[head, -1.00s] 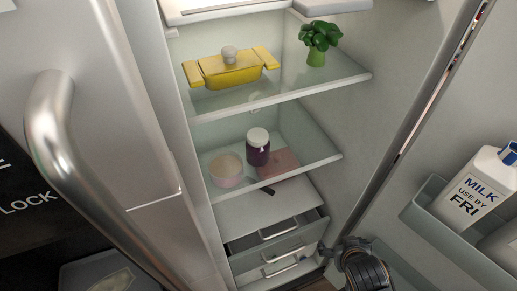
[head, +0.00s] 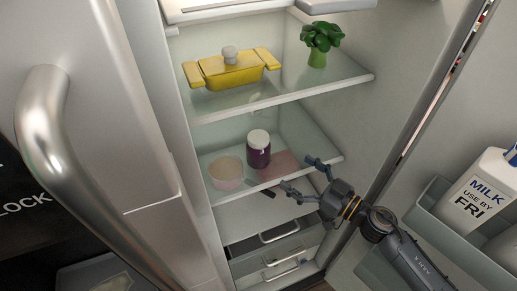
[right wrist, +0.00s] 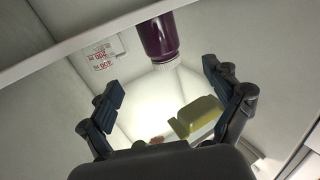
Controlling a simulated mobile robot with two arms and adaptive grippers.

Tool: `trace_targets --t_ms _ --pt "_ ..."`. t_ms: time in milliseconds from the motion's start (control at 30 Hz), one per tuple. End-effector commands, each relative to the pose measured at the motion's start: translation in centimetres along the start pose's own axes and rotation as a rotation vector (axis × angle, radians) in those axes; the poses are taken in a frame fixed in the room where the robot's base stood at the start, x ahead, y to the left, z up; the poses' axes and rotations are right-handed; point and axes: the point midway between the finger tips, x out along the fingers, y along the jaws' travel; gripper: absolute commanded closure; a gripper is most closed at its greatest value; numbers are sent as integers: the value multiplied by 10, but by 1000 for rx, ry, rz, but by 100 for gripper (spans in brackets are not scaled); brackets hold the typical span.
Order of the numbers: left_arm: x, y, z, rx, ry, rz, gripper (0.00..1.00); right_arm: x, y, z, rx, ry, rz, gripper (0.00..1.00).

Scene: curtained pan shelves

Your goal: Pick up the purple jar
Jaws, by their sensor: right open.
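The purple jar (head: 259,150) with a white lid stands upright on the lower glass shelf of the open fridge in the head view. My right gripper (head: 295,174) is open and empty at the front of that shelf, to the right of and nearer than the jar, with a gap between them. In the right wrist view the jar (right wrist: 162,38) appears upside down at the top, beyond the open fingers (right wrist: 160,95). My left gripper is not in view.
A pale pink bowl (head: 226,172) stands left of the jar, and a flat pink item (head: 281,165) lies to its right. The upper shelf holds a yellow casserole (head: 232,69) and a green plant (head: 319,42). A milk bottle (head: 482,190) sits in the door rack at right.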

Motion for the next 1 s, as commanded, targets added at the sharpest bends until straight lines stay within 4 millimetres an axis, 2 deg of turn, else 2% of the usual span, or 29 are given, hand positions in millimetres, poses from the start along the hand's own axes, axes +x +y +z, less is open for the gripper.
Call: trace_targets --t_ms 400,667,900,1000 --pt "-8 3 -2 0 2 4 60 72 -2 0 3 -1 -12 10" --pt "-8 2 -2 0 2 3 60 92 -3 1 3 0 -12 10" --pt "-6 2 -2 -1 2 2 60 126 -2 3 4 0 -11 10" --pt "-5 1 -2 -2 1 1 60 135 -2 4 2 -1 -11 10"
